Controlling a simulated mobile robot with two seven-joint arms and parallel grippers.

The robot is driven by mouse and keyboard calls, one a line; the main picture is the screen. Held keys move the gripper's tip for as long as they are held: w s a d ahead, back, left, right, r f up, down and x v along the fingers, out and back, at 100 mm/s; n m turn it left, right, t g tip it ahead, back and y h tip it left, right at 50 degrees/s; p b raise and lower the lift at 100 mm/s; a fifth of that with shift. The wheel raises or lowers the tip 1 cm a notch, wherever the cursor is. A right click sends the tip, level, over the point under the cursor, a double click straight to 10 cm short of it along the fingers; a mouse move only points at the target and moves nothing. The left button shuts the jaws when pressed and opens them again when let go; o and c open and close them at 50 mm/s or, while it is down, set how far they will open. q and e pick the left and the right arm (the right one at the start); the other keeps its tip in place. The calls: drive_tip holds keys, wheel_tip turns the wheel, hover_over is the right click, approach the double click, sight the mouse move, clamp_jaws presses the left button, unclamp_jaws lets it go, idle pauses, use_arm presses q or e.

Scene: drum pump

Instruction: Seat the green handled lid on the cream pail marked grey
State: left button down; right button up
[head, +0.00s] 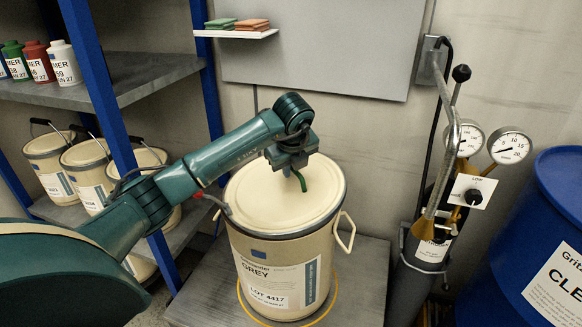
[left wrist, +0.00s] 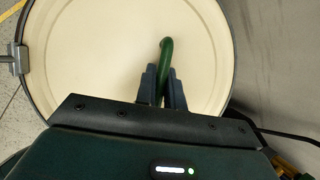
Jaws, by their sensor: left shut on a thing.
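The cream pail (head: 270,267) stands upright, with a label reading GREY and LOT 4417. The cream lid (head: 262,190) with a green handle (head: 303,181) lies level across the pail's mouth, inside a dark rim. I cannot tell whether it is fully down. My left gripper (head: 292,167) is above the lid, right of its middle, shut on the green handle. In the left wrist view the fingers (left wrist: 163,88) close around the handle (left wrist: 166,50), and the lid (left wrist: 105,50) fills the rim's circle. My right gripper is not in view.
A latch lever with a red tip (head: 205,196) sticks out at the pail's left rim. A blue shelf post (head: 130,165) and shelved pails (head: 92,175) stand left. A pump with gauges (head: 433,235) and a blue drum (head: 510,270) stand right. The grey platform (head: 362,290) is clear beside the pail.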

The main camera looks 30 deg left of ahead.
use_arm(q)
drive_tip(key=shift+s+a+f+b, duration=0.15)
drive_tip(key=shift+f+b, duration=0.3)
drive_tip(key=shift+f, duration=0.4)
drive_tip(key=c, duration=1.8)
unclamp_jaws()
